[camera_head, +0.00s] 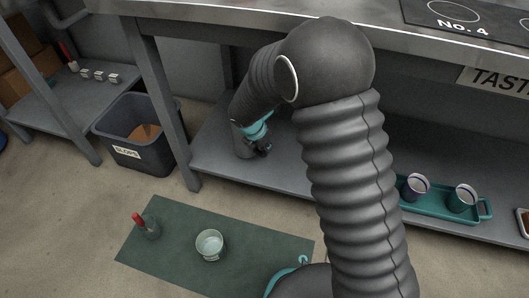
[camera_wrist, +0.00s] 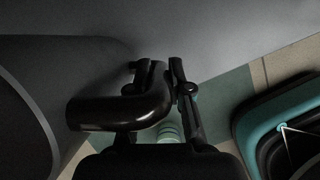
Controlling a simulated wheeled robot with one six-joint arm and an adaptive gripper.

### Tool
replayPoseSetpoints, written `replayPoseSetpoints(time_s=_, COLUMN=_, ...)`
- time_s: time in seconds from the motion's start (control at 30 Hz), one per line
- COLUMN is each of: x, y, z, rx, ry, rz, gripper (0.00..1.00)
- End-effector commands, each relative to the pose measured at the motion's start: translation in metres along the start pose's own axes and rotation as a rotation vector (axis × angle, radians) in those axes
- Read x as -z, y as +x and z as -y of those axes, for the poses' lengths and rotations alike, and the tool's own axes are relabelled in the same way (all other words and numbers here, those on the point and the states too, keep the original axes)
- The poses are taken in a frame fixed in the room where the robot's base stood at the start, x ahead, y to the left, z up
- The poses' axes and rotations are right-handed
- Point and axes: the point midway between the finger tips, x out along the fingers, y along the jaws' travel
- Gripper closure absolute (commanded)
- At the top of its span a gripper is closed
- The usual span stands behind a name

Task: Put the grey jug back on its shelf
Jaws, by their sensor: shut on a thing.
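My gripper (camera_head: 263,149) is low at the lower shelf (camera_head: 218,163), under the steel bench, at the end of my reaching arm. In the wrist view its two dark fingers (camera_wrist: 164,78) are close together on the black curved handle of the grey jug (camera_wrist: 60,75). The jug's dark body fills the left of that view, beside the fingers. In the head view only a small dark part of it (camera_head: 241,142) shows left of the gripper, mostly hidden by my arm. I cannot tell whether its base touches the shelf.
A grey bench leg (camera_head: 166,98) and a slops bin (camera_head: 133,132) stand left of my gripper. A teal tray (camera_head: 433,208) with two cups is on the shelf at right. A green mat (camera_head: 185,262) with a bowl (camera_head: 209,245) and a red-topped bottle (camera_head: 146,227) lies on the floor.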

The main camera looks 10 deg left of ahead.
Motion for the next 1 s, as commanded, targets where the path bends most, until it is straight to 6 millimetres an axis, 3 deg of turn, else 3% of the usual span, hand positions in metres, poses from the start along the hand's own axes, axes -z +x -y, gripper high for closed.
replayPoseSetpoints(time_s=0.23, x=0.012, y=0.029, z=0.001, rx=0.0, ry=-0.001, rz=0.0, gripper=1.0)
replayPoseSetpoints(time_s=0.7, x=0.014, y=0.035, z=0.001, rx=-0.002, ry=0.0, rz=0.0, gripper=1.0)
replayPoseSetpoints(time_s=0.73, x=0.014, y=0.035, z=0.002, rx=0.001, ry=-0.001, rz=-0.001, gripper=0.76)
replayPoseSetpoints(time_s=0.8, x=0.014, y=0.035, z=0.002, rx=0.001, ry=-0.001, rz=-0.001, gripper=0.59)
replayPoseSetpoints(time_s=1.0, x=0.014, y=0.035, z=0.002, rx=0.001, ry=-0.001, rz=-0.001, gripper=0.56)
